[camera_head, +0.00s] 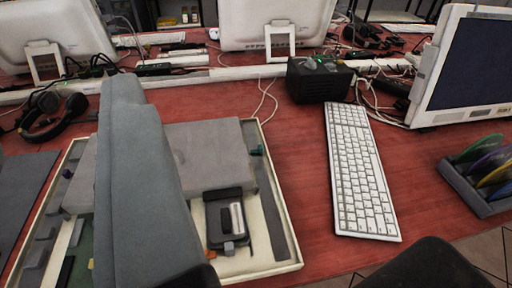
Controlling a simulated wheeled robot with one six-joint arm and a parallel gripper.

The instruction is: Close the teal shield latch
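Dark rounded shapes stand at the bottom edge (428,268); they may be chair backs. A white keyboard (361,170), black box (319,80), monitor (470,70), disc rack (480,178) and headphones (50,116) surround the case. Cables lie behind. Red desk is bare between case and keyboard.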

